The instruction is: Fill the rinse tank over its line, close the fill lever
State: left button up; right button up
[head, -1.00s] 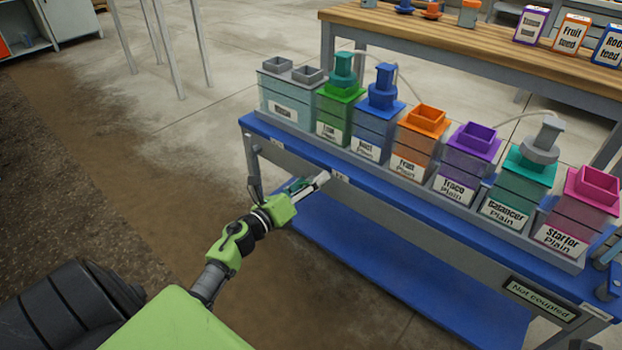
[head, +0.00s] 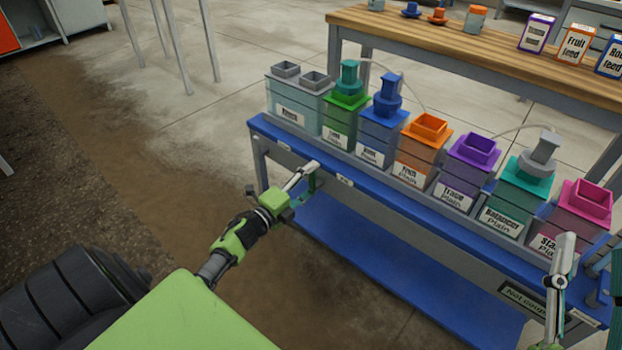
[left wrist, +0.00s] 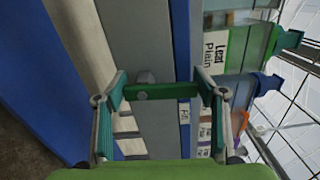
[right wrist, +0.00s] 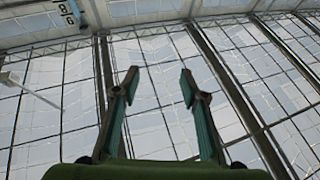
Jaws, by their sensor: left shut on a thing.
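The rinse tank (head: 292,116) is the pale, see-through tank with grey tops at the left end of the row; its label is blurred and I cannot tell its water level. My left gripper (head: 308,172) is at the bench's front edge below that tank. In the left wrist view its fingers (left wrist: 163,90) are shut on a green bar, the fill lever (left wrist: 160,91), which lies across between them. A small "Fill" label (left wrist: 184,112) shows behind it. My right gripper (head: 562,250) is raised at the right; in the right wrist view (right wrist: 158,85) it is open and empty.
Several coloured tanks, such as the orange one (head: 422,150), stand along the blue bench (head: 390,212). A wooden table (head: 450,50) with feed boxes stands behind. A "Not coupled" sign (head: 520,303) is at the lower right. The floor left of the bench is clear.

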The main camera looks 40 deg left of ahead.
pick_arm(q)
jog(key=shift+a+n, duration=0.15)
jog(key=shift+n, duration=0.25)
pick_arm(e)
jog(key=shift+w+f+g, duration=0.2)
jog(key=shift+f+g, duration=0.05)
jog(key=shift+f, duration=0.25)
jog(key=shift+w+f+g, duration=0.2)
jog(key=shift+f+g, duration=0.05)
jog(key=shift+f, duration=0.2)
pick_arm(q)
jog(key=o, duration=1.6)
jog(key=s, duration=0.8)
jog(key=s+a, duration=0.1)
jog(key=s, duration=0.3)
jog(key=shift+d, duration=0.1)
